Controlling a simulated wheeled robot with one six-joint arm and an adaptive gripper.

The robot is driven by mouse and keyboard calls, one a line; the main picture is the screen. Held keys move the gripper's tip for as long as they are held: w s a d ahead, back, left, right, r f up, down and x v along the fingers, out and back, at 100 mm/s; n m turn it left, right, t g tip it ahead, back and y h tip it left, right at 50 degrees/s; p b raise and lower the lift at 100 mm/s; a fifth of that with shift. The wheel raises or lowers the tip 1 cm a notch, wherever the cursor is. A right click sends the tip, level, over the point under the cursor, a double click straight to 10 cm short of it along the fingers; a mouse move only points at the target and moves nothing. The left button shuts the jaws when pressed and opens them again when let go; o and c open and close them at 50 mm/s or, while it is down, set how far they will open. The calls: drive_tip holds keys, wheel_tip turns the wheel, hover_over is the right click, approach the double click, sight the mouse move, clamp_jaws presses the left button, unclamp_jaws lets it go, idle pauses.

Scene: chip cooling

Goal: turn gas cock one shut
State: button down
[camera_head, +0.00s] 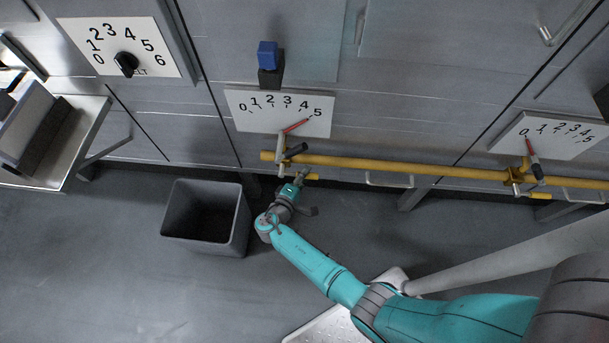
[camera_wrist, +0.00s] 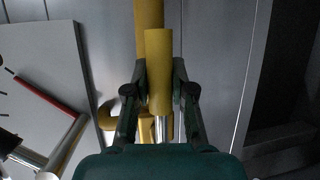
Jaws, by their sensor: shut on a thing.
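My gripper (camera_head: 301,177) is at the yellow gas pipe (camera_head: 400,168), under the left dial plate. In the wrist view my gripper (camera_wrist: 159,88) has one finger on each side of a yellow cock handle (camera_wrist: 159,60), shut on it. The yellow handle also shows in the head view (camera_head: 312,177), sticking out to the right of my gripper. The left dial plate (camera_head: 245,118) reads 0 to 5, and its red pointer (camera_head: 297,125) points up right towards 5. The cock's body is mostly hidden behind the handle and my gripper.
A second cock with a yellow handle (camera_head: 540,195) is on the pipe at right, under another dial plate (camera_head: 570,145) whose red pointer (camera_head: 530,146) points near 0. A grey bin (camera_head: 175,215) stands on the floor left of my gripper. A knob plate (camera_head: 85,40) is at upper left.

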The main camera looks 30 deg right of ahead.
drive_tip(key=shift+w+r, duration=0.1)
idle(0.3)
drive_tip(key=c, duration=1)
unclamp_jaws()
drive_tip(key=shift+a, duration=0.1)
drive_tip(key=v, duration=1.2)
